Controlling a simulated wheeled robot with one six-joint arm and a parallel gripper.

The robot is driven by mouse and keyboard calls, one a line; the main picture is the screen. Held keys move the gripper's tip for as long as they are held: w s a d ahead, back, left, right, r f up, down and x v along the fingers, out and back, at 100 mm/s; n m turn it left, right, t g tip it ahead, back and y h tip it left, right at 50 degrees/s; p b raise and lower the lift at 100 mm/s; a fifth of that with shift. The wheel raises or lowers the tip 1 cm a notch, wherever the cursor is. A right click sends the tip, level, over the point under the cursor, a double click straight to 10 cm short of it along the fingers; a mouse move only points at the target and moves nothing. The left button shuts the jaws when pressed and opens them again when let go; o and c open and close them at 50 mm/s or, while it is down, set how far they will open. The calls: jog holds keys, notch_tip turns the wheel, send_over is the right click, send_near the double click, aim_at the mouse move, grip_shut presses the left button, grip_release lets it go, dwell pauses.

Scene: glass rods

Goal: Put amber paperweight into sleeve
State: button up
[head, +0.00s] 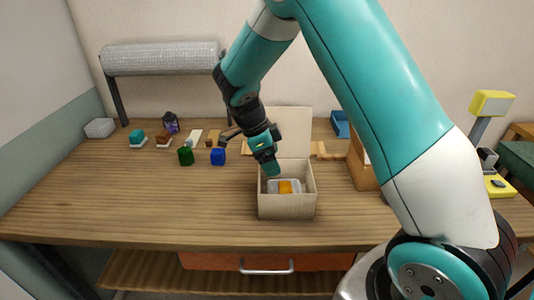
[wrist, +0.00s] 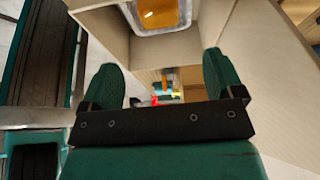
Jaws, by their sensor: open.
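The amber paperweight (head: 285,187) lies inside a pale grey, rimmed holder (head: 271,187) within an open wooden box (head: 287,208). The holder looks like the sleeve, but I cannot be sure. In the wrist view the amber paperweight (wrist: 162,14) and the holder's pale rim (wrist: 160,31) show at the top, partly cut off. My gripper (head: 271,169) is over the back left part of the box. In the wrist view my gripper (wrist: 160,62) has its two green fingers wide apart with nothing between them. The paperweight lies beyond the fingertips, apart from them.
The box's raised lid (head: 289,122) stands behind my gripper. A wooden block (head: 362,160) stands to the right. The table's front left (head: 150,205) is clear.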

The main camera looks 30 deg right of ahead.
jog(key=s+a+r+n+t+y, duration=0.25)
jog(key=s+a+r+n, duration=0.45)
jog(key=a+r+n, duration=0.45)
jog(key=s+a+r+n+y, duration=0.1)
jog(key=s+a+n, duration=0.3)
jog(key=s+n, duration=0.4)
jog(key=s+a+r+n+y, duration=0.2)
jog(key=s+a+n+y, duration=0.1)
jog(key=s+n, duration=0.6)
jog(key=n+y, duration=0.1)
jog(key=n, duration=0.2)
jog(key=shift+s+a, duration=0.25)
jog(key=shift+a, duration=0.1)
jog(key=shift+y, duration=0.25)
